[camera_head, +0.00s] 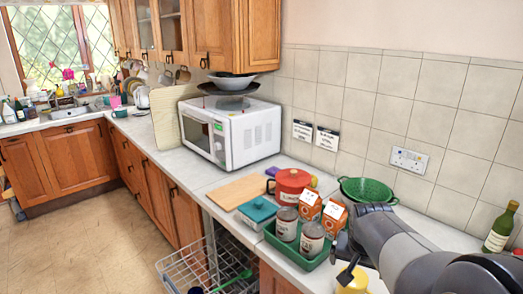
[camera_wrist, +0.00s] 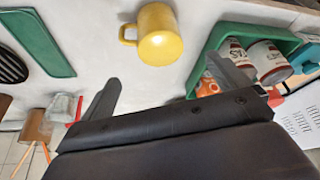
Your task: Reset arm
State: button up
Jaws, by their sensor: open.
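My arm reaches in from the lower right of the head view, over the counter. My gripper (camera_wrist: 168,92) is open in the wrist view, with its two dark fingers wide apart and nothing between them. A yellow mug (camera_wrist: 158,45) stands on the counter beyond the fingertips, apart from them. In the head view the mug (camera_head: 352,282) shows at the bottom edge, just below my gripper (camera_head: 346,246). The right finger overlaps the green tray's side in the wrist view; I cannot tell whether it touches anything there.
A green tray (camera_head: 292,258) holds two jars and orange-white cartons (camera_head: 334,217). Beside it are a red pot (camera_head: 292,190), a teal box (camera_head: 257,212) and a green colander (camera_head: 366,187). A bottle (camera_head: 499,228) stands right. An open dishwasher rack (camera_head: 190,272) juts out below. Floor at left is clear.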

jog(key=p+x, duration=0.1)
jog(key=x, duration=0.9)
jog(key=shift+f, duration=0.4)
jog(key=shift+w+d+r+p, duration=0.1)
jog(key=shift+r+p, duration=0.2)
jog(key=shift+f+b, duration=0.3)
jog(key=shift+b, duration=0.05)
